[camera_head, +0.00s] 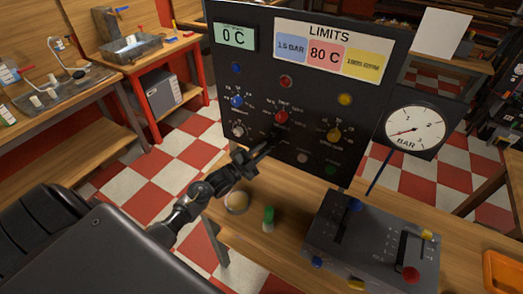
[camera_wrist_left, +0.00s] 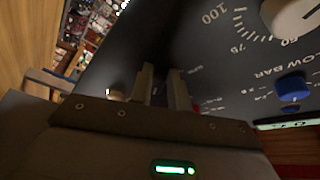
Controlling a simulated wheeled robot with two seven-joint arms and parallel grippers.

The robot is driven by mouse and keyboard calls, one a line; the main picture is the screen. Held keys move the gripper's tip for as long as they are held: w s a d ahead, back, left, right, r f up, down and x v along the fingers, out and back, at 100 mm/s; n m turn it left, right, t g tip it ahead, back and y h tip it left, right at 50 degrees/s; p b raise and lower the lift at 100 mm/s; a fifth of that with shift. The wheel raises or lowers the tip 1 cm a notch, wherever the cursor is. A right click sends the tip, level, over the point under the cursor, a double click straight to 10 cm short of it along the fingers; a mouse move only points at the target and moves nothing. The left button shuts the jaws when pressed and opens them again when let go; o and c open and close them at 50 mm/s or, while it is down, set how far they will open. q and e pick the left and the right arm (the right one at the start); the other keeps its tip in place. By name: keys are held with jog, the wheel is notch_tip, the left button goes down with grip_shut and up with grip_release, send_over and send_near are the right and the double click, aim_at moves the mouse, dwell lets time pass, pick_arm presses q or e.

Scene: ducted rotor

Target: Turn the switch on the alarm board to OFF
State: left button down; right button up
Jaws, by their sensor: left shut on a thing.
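The black alarm board (camera_head: 300,70) stands upright at the back of the wooden bench in the head view. It fills much of the left wrist view (camera_wrist_left: 215,60). My left gripper (camera_head: 274,138) reaches the board just below the red knob (camera_head: 281,117). In the left wrist view its two fingers (camera_wrist_left: 163,86) point at the panel and are shut on a small dark part, seemingly the switch. The fingers mostly hide it, and I cannot read its position or its labels. My right gripper is not in view.
Blue (camera_head: 237,101), white (camera_head: 238,131) and yellow (camera_head: 334,134) knobs sit near the gripper. A BAR gauge (camera_head: 415,127) is at the right. A lever box (camera_head: 370,240), a green-topped piece (camera_head: 268,218) and a round beige piece (camera_head: 237,202) stand on the bench.

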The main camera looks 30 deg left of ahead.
pick_arm(q)
jog(key=shift+d+f+n+t+y+b, duration=0.4)
jog(key=shift+n+y, duration=0.75)
jog(key=shift+n, duration=1.4)
jog(key=shift+d+f+n+t+y+b, duration=0.1)
jog(key=shift+d+n+t+y+b, duration=0.7)
jog(key=shift+n, duration=1.8)
jog(key=shift+d+f+n+t+y+b, duration=0.1)
jog(key=shift+f+n+t+y+b, duration=0.4)
jog(key=shift+n+y, duration=1.5)
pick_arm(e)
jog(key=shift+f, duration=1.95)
pick_arm(q)
jog(key=shift+r+n+h, duration=0.25)
jog(key=shift+n+h, duration=0.3)
jog(key=shift+n, duration=0.2)
jog(key=c, duration=1.3)
grip_release()
